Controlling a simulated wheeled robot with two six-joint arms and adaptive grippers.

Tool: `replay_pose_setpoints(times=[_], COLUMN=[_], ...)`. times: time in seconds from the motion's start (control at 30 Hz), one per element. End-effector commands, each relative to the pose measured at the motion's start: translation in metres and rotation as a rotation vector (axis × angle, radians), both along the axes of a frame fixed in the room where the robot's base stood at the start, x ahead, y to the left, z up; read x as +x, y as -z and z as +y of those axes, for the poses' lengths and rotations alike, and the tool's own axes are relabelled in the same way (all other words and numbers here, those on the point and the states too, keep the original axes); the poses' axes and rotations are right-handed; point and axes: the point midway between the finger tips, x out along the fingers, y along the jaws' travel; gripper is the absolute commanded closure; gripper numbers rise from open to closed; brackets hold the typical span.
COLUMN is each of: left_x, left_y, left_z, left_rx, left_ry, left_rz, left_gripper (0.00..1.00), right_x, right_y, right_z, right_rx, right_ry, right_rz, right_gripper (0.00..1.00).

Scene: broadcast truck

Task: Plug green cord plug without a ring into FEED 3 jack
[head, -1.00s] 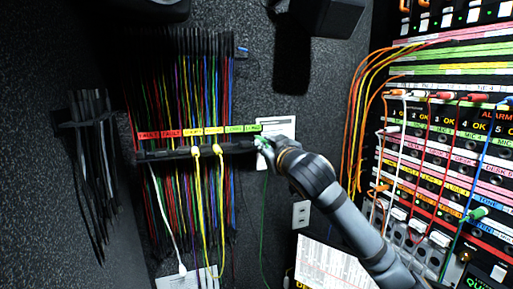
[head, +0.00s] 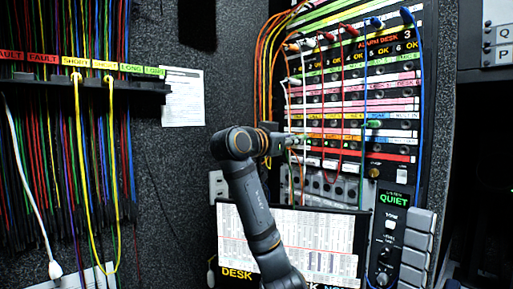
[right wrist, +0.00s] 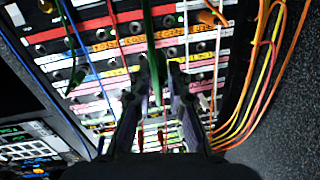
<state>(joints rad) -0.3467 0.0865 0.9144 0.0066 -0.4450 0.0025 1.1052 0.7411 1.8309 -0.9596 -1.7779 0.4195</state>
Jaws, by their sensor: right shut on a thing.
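My right gripper (head: 286,143) is in front of the left part of the jack panel (head: 345,105) in the head view. In the right wrist view my right gripper (right wrist: 160,75) is shut on a green cord plug (right wrist: 155,85), with the green cord (right wrist: 150,25) running up between the fingers. Whether this plug has a ring cannot be told. The jack panel fills the wrist view behind the fingers, and its labels are too small to read, so FEED 3 cannot be picked out. My left gripper is not in view.
Another green plug (head: 374,124) sits in the panel. White, red, blue and orange cords (head: 268,70) hang across or beside the panel. A screen (head: 290,240) stands below. The cord rack (head: 85,88) with several hanging cords is at left.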

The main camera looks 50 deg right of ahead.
Motion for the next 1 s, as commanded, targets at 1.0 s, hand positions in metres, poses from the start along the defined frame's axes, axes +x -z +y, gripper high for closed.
replay_pose_setpoints(times=[1.0], left_x=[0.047], left_y=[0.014], left_z=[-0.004], left_rx=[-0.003], left_ry=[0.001], left_rz=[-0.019], left_gripper=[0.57], right_x=[-0.034], right_y=[0.026], right_z=[-0.037], right_rx=[-0.009], right_ry=[0.124], right_rz=[-0.041], right_gripper=[1.00])
